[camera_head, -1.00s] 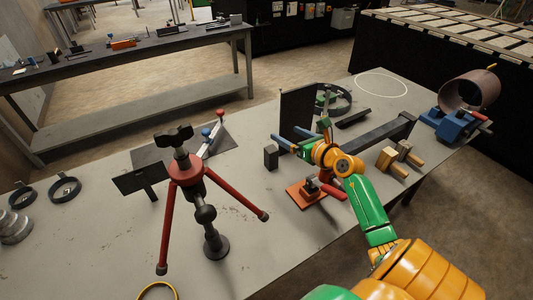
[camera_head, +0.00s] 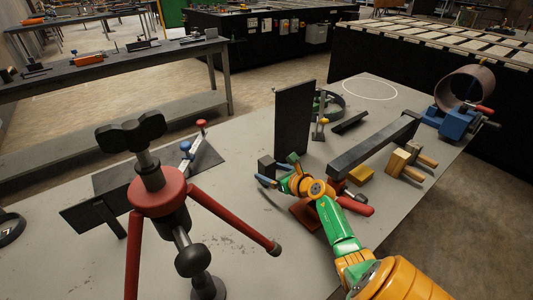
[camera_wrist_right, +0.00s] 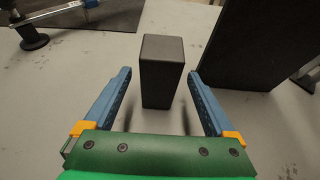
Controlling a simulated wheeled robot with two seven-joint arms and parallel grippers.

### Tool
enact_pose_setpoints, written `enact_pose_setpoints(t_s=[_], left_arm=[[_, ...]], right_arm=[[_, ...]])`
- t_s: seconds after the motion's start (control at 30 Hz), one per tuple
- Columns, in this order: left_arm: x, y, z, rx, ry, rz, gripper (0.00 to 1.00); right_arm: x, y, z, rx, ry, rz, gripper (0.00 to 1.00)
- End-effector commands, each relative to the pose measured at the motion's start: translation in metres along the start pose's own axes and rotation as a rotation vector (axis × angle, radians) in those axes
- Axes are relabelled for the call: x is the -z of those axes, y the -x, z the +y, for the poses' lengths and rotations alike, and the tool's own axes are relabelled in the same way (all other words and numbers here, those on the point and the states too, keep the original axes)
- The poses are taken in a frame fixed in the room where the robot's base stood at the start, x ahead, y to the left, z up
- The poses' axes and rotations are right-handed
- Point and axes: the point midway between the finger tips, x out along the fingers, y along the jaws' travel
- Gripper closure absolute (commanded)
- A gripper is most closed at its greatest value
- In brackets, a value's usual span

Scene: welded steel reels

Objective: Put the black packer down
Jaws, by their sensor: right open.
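The black packer (camera_head: 265,166), a small dark upright block, stands on the grey table; the right wrist view shows it (camera_wrist_right: 162,75) between my fingers and a little beyond their tips. My right gripper (camera_head: 278,173) is open, with one blue finger on each side of the packer. In the wrist view (camera_wrist_right: 159,74) a gap shows between each finger and the block. In the head view the gripper partly hides the packer's lower part. My left gripper is out of view.
A tall dark plate (camera_head: 293,118) stands just right of the packer. A red tripod stand (camera_head: 158,198) is at the front left, near a dark sheet. Bare table lies left of the packer.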

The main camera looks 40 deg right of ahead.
Motion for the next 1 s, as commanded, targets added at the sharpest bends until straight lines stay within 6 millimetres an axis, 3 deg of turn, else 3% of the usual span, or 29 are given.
enact_pose_setpoints(t_s=[0.3, 0.6, 0.9, 0.93, 1.0], left_arm=[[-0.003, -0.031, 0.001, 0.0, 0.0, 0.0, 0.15], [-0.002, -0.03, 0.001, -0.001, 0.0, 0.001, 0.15], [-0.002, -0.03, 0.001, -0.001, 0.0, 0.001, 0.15], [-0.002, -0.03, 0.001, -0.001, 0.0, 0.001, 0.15], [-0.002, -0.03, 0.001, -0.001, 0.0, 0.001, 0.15]], right_arm=[[0.003, -0.053, 0.0, 0.0, -0.002, -0.002, 0.1], [-0.001, -0.057, 0.0, -0.001, 0.002, 0.001, 0.13], [-0.001, -0.057, 0.0, -0.001, 0.002, 0.001, 0.94], [-0.001, -0.057, 0.0, -0.001, 0.002, 0.001, 1.0], [-0.001, -0.057, 0.0, -0.001, 0.001, 0.001, 1.0]])
